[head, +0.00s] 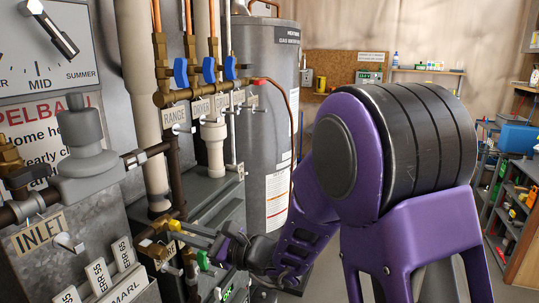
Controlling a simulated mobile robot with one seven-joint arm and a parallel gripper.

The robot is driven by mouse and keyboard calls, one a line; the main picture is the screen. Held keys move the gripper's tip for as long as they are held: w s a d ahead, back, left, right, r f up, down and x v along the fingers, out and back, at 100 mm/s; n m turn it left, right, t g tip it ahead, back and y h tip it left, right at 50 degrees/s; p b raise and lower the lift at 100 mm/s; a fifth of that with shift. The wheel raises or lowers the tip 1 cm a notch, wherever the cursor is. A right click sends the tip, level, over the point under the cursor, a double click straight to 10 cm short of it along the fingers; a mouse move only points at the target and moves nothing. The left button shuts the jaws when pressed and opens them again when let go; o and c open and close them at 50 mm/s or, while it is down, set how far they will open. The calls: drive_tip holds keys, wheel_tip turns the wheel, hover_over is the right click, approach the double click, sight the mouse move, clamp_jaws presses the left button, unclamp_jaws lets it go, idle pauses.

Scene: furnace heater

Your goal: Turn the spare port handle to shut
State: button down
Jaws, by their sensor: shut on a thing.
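My gripper (192,235) reaches in from the right at the lower left of the head view. A green part (203,261) shows just below the fingers.
Several blue valve handles (209,70) stand on the brass manifold above, over tags such as RANGE (174,115) and DRYER (200,107). A grey regulator (85,150) and INLET plate (39,234) are at left. A grey water heater (268,110) stands behind.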

drive_tip(key=m+p, duration=0.3)
drive_tip(key=m, duration=0.1)
drive_tip(key=c, duration=0.7)
unclamp_jaws()
drive_tip(key=v, duration=0.7)
drive_tip(key=shift+b, duration=0.35)
